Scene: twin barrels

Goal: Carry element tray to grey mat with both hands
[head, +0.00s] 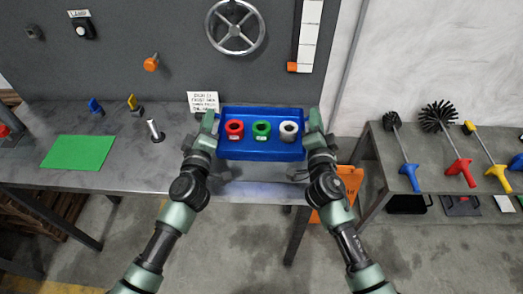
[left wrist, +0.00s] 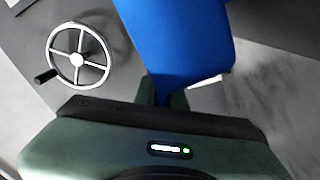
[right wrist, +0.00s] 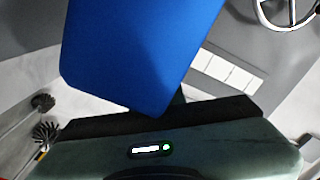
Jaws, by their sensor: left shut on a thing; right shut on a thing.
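The element tray (head: 262,155) is blue and holds a red ring-shaped element (head: 235,129), a green one (head: 261,130) and a white one (head: 289,131) in a row. My left gripper (head: 212,122) is shut on the tray's left end, and my right gripper (head: 313,124) is shut on its right end. The tray looks roughly level in the head view, over the right part of the bench; I cannot tell its height. The blue tray wall fills much of the left wrist view (left wrist: 180,40) and right wrist view (right wrist: 135,55). I cannot make out a grey mat.
A green mat (head: 78,153) lies on the left of the grey bench (head: 130,180). A metal post (head: 155,130) and a paper sign (head: 203,101) stand near the tray's left. A handwheel (head: 235,27) is on the back panel. A side table (head: 405,180) with brushes is at right.

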